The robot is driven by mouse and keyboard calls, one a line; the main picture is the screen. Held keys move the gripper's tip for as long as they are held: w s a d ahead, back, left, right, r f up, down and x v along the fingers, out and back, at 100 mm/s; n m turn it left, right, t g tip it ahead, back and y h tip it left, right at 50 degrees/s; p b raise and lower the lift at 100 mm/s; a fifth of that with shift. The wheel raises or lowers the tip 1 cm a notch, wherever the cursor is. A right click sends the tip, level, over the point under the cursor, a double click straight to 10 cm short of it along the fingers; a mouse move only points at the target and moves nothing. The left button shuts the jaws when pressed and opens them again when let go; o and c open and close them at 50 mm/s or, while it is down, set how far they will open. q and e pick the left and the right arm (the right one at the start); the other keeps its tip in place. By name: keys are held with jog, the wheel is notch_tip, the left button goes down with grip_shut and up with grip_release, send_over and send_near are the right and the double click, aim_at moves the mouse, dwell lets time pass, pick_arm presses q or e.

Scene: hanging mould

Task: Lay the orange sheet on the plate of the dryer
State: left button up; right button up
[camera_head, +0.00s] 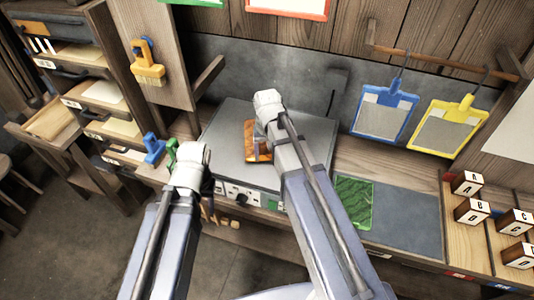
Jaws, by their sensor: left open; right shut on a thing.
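The dryer is a grey box with a flat grey plate (225,130) on top and a front panel with knobs and sockets. The orange sheet (250,133) is over the middle of the plate, partly hidden by my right arm. My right gripper (262,147) is shut on the orange sheet, its fingers mostly covered by the wrist. I cannot tell whether the sheet touches the plate. My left gripper (194,170) is open, at the front left corner of the dryer, its fingers largely hidden by its wrist.
Blue (384,110) and yellow (448,126) framed screens hang from a rail. Lettered blocks (471,211) stand far right. Blue and green clamps (154,147) are left of the dryer.

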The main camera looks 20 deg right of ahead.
jog(key=shift+f, duration=0.35)
dwell(0.3)
jog(key=o, duration=1.3)
jog(key=shift+r, duration=0.1)
jog(key=shift+o, duration=0.2)
notch_tip(320, 180, up, 8)
jog(key=p, duration=0.7)
jog(key=shift+p, duration=0.35)
